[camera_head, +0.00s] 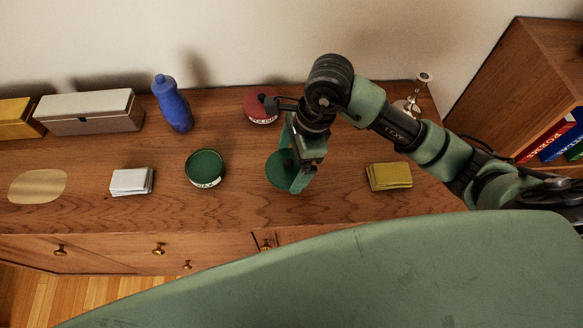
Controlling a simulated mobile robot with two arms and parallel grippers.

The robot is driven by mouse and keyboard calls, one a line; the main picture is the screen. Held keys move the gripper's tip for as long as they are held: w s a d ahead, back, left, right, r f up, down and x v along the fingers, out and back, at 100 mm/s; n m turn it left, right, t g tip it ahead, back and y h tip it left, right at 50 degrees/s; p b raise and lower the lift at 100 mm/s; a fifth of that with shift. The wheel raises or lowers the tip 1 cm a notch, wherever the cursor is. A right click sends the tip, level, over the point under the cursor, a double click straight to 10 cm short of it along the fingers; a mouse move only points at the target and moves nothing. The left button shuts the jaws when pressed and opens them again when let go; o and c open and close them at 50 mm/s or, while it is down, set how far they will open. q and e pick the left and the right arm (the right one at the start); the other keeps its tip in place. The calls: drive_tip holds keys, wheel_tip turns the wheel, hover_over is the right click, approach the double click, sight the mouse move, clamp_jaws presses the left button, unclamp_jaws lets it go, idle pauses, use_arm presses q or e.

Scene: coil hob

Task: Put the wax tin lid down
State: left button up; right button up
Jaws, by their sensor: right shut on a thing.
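The wax tin lid is a flat dark green disc (279,170) at the middle of the wooden sideboard. My right gripper (298,182) comes down from above and is shut on the lid's right side, hiding part of it. The lid looks close to the sideboard top, but I cannot tell whether it touches. The round green wax tin (205,168) with a pale label stands to the left of the lid, apart from it. My left gripper is not in view.
On the sideboard (95,212) are an oval pale patch (38,187), white cloths (131,181), yellow cloths (389,177), a blue bottle (172,104), a grey box (89,112), a red tin (261,106) and a metal candlestick (409,106). Bare wood lies between tin and white cloths.

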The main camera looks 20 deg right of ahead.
sight(294, 166)
wheel_tip(294, 166, down, 4)
drive_tip(key=shift+f, duration=0.3)
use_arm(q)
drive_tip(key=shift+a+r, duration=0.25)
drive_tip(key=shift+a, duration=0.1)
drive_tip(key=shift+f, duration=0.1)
use_arm(e)
drive_tip(key=shift+f, duration=0.2)
drive_tip(key=o, duration=1)
drive_tip(key=shift+r, duration=0.1)
drive_tip(key=shift+c, duration=0.2)
drive_tip(key=shift+r, duration=0.15)
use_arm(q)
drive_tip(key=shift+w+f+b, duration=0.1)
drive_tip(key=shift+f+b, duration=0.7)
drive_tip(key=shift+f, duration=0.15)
use_arm(e)
drive_tip(key=v, duration=1.2)
